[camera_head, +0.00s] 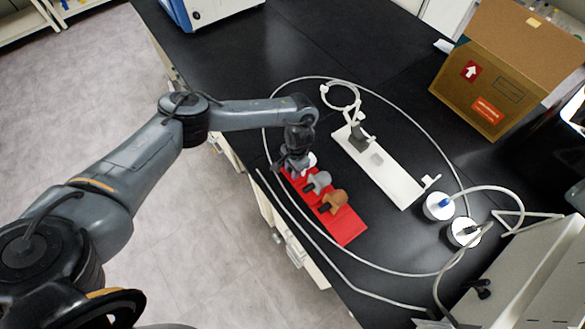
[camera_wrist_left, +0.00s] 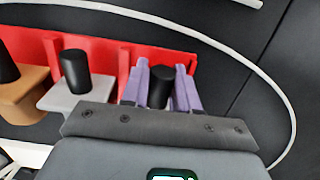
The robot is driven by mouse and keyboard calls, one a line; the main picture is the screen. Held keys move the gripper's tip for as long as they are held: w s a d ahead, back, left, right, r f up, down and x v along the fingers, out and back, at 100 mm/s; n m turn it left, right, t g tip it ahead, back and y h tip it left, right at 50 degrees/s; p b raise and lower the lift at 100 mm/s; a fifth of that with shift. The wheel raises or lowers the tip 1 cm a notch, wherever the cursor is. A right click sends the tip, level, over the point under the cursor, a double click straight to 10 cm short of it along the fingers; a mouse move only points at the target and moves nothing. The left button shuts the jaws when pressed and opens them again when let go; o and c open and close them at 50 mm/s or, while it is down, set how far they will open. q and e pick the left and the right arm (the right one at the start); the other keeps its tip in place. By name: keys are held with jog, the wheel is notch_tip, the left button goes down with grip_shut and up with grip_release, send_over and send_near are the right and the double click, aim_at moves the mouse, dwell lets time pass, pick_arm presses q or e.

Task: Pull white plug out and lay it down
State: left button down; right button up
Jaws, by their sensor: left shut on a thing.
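A red rack (camera_head: 343,226) lies on the black bench and holds several plugs in a row. The white plug (camera_head: 311,159) is at the far end of the rack, partly hidden by my left gripper (camera_head: 295,165). In the left wrist view, the purple-tinted fingers of my left gripper (camera_wrist_left: 161,90) are shut around the black knob (camera_wrist_left: 161,86) of that plug. The plug's body is hidden there behind the gripper. It appears seated in the rack. A grey plug (camera_head: 318,181) and a brown plug (camera_head: 334,201) stand beside it. My right gripper is not in view.
A white plate (camera_head: 390,178) with a ring stand lies right of the rack. A thin white tube (camera_head: 415,125) loops around both. Two white-capped vessels (camera_head: 438,206) stand at the right, and a cardboard box (camera_head: 500,75) at the back right. Bench behind the plate is clear.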

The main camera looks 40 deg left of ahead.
pick_arm(q)
jog(key=c, duration=0.8)
grip_release()
jog(key=shift+r, duration=0.1)
jog(key=r+p, duration=0.3)
jog(key=p, duration=0.1)
jog(key=shift+w+r, duration=0.2)
jog(key=shift+r, duration=0.15)
jog(key=r+p, duration=0.4)
jog(key=shift+w+d+r, duration=0.1)
jog(key=shift+w+d, duration=0.05)
jog(key=shift+w, duration=0.1)
